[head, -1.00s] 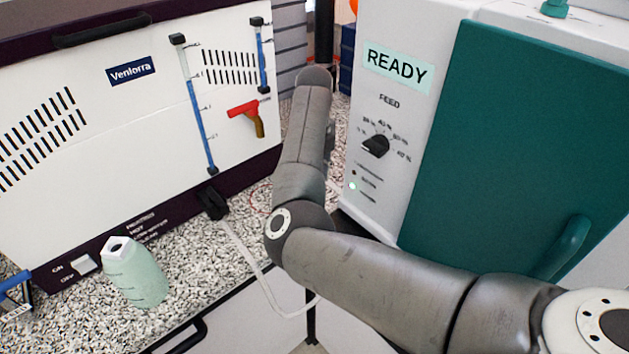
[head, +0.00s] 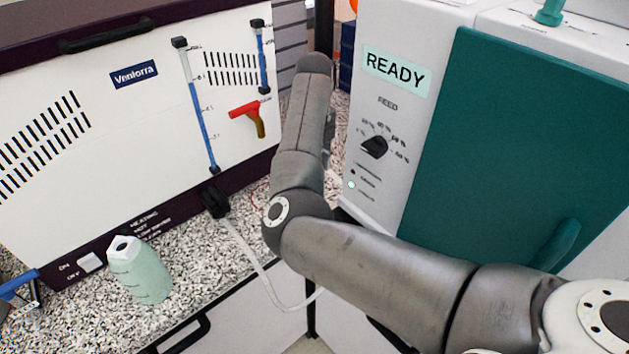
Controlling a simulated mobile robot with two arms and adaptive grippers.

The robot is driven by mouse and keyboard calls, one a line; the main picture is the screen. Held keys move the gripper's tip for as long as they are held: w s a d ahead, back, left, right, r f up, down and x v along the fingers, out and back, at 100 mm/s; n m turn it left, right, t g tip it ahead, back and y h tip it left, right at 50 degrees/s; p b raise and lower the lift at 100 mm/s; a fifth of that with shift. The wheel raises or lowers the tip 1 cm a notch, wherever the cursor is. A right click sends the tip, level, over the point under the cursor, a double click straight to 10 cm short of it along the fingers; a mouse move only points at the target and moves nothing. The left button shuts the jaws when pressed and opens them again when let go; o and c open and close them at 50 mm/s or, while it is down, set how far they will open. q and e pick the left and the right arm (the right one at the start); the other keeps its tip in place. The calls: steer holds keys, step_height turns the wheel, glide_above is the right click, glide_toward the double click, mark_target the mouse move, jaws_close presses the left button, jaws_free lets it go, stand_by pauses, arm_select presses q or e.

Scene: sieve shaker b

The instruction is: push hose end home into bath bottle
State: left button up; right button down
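A pale green translucent bottle (head: 140,275) with a white angular neck stands on the speckled counter in front of the white Venlorra unit (head: 110,140). Its dark neck opening faces up, and no hose shows in it. A clear hose (head: 252,262) runs from a black fitting (head: 214,201) low on the unit's front, over the counter edge and behind my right arm. Its far end is hidden. My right arm crosses the view from the lower right and reaches up between the two machines. Its gripper cannot be made out. My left gripper is out of view.
A grey machine (head: 385,200) with a green door (head: 530,150) and a READY sign stands right. A red-handled valve (head: 248,115) is on the Venlorra unit. A blue item (head: 18,284) lies at the left edge. The speckled counter (head: 225,265) is narrow, with cabinet fronts below.

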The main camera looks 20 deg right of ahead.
steer(key=shift+r, duration=0.15)
steer(key=shift+r+p, duration=1)
steer(key=shift+r, duration=0.4)
